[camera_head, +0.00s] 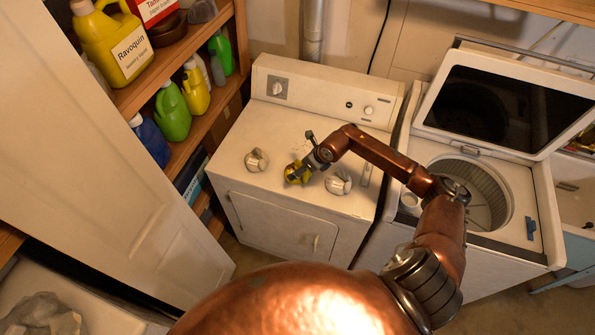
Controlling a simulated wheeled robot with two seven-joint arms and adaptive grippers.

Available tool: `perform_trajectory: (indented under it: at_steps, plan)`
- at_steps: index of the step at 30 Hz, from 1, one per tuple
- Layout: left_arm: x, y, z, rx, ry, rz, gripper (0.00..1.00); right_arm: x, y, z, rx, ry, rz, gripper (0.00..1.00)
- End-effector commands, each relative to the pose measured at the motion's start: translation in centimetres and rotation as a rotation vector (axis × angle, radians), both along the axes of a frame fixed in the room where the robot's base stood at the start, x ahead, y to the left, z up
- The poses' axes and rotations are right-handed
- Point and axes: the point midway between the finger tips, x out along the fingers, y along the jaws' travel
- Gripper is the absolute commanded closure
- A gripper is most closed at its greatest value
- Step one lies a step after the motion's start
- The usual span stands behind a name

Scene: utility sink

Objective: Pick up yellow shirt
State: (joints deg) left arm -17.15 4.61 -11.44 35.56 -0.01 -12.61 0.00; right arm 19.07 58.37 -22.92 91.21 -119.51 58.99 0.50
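A small crumpled yellow cloth, which looks like the yellow shirt (293,174), is on top of the white dryer (228,182) near its front edge. My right gripper (306,160) is right at the cloth, reaching in from the right. One dark finger sticks up behind the cloth; the other finger is hard to make out. The gripper covers part of the cloth, and whether it grips it cannot be told. My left gripper is not in view.
Two small whitish bundles (256,160) lie on the dryer, on either side of the yellow cloth. A top-loading washer (527,180) with its lid up stands at right. Shelves with bottles (172,112) and a white door (95,150) are at left.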

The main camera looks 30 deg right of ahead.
Motion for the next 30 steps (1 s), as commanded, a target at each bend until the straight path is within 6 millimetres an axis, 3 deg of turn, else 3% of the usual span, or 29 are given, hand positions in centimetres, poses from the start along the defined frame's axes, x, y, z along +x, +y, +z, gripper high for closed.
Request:
perform_trajectory:
  at_steps: [12, 21, 30]
  plan:
    - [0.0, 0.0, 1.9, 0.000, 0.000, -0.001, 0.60, 2.7, 0.8, -4.0, 0.004, -0.001, 0.000, 0.15]
    - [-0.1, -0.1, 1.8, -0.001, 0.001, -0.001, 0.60, 2.9, 0.8, -4.5, 0.002, -0.001, 0.001, 0.16]
    - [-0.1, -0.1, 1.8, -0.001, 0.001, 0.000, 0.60, 2.9, 0.8, -4.4, 0.003, -0.002, 0.001, 0.36]
